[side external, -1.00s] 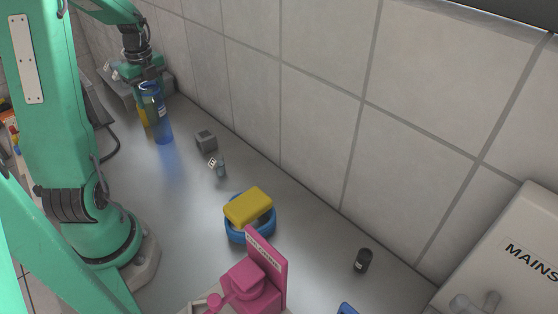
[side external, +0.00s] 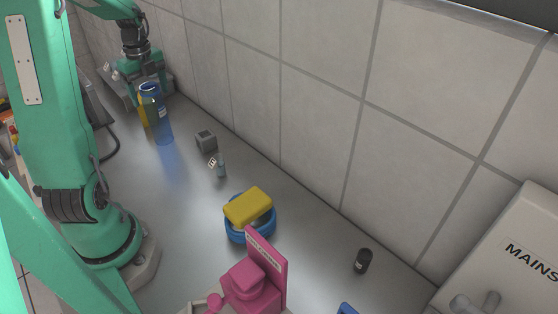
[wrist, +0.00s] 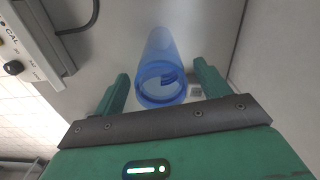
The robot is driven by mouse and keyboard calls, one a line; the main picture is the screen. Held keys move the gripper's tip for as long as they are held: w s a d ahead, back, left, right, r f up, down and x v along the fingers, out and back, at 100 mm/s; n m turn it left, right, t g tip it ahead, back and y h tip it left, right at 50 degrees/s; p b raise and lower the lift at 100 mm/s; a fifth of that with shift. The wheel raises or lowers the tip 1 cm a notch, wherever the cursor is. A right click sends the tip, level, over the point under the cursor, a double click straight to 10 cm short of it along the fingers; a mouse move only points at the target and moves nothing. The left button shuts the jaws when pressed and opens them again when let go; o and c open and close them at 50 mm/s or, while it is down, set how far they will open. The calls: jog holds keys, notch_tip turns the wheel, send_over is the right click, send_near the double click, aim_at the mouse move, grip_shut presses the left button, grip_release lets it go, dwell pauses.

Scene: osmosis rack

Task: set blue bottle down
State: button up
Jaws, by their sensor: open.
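The blue bottle (side external: 163,127) is translucent and stands upright on the grey bench near the tiled wall, in the upper left of the side view. In the wrist view the blue bottle (wrist: 162,72) shows its round open mouth toward the camera, between the two green fingers. My gripper (side external: 146,80) is behind the bottle in the side view. In the wrist view my gripper (wrist: 162,85) is open, with a gap between each finger and the bottle.
A yellow object (side external: 144,112) stands close behind the bottle. A grey block (side external: 206,140) and a small vial (side external: 221,168) lie nearby. A yellow sponge (side external: 248,206) rests on a blue ring-shaped dish (side external: 240,235). A grey instrument (wrist: 28,45) is left in the wrist view.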

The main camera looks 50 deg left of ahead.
notch_tip(320, 180, up, 11)
dwell(0.5)
jog(key=shift+d+f, duration=0.1)
dwell(0.4)
jog(key=w+d+r+n+t+y, duration=0.1)
jog(key=d+n, duration=0.3)
jog(key=d, duration=0.4)
jog(key=w+d+r+n+t, duration=0.1)
jog(key=d+r+n, duration=0.15)
jog(key=d, duration=0.65)
jog(key=s+d+f+n+t, duration=0.1)
jog(key=s+d+f+n, duration=0.1)
jog(key=d+n, duration=0.3)
jog(key=s+d+f+n+t+h, duration=0.1)
jog(key=s+d+n, duration=0.3)
jog(key=d, duration=0.5)
jog(key=shift+s+f+n+t, duration=0.15)
jog(key=shift+f+n+t, duration=0.35)
jog(key=shift+t, duration=0.3)
